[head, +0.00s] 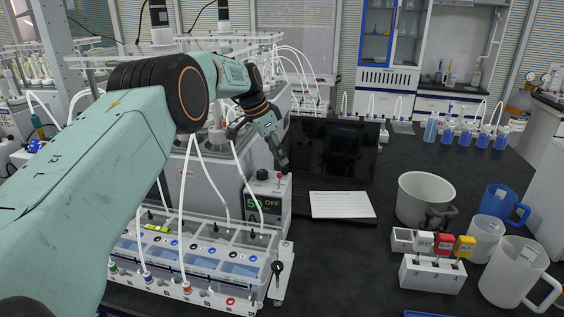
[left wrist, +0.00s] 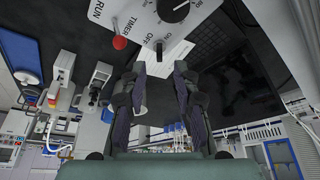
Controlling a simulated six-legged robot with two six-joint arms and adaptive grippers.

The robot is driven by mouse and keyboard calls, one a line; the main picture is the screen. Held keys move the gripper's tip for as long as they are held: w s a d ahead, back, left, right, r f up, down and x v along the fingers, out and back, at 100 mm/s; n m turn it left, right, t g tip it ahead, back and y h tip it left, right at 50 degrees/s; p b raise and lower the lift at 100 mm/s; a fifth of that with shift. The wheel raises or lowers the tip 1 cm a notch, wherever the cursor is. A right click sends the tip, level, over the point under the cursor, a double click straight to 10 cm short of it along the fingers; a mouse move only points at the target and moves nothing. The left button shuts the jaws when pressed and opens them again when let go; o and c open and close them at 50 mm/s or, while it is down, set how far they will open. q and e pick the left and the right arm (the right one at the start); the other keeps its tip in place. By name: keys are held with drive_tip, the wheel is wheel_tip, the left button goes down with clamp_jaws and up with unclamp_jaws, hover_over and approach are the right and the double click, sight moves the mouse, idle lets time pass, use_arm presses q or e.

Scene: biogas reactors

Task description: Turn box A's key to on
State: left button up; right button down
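Box A (head: 264,205) is a pale control box behind the clear-sided tank, with a display reading 50 and OFF above the letter A. The left wrist view shows its top panel (left wrist: 146,20), with a black dial, a red-tipped toggle and RUN, TIMER, ON and OFF marks. A small dark piece, apparently the key (left wrist: 159,48), stands between OFF and ON. My left gripper (head: 282,160) is just above the box in the head view. In the left wrist view its fingers (left wrist: 160,76) are apart with nothing between them, short of the key. My right gripper is not in view.
A dark laptop (head: 335,150) and white sheet (head: 342,205) are right of the box. The tank (head: 205,262) with tubes stands in front. A grey pot (head: 424,195), mugs and a white rack (head: 432,274) stand on the right. Black bench between is clear.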

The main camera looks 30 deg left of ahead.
use_arm(q)
drive_tip(key=shift+v, duration=1.85)
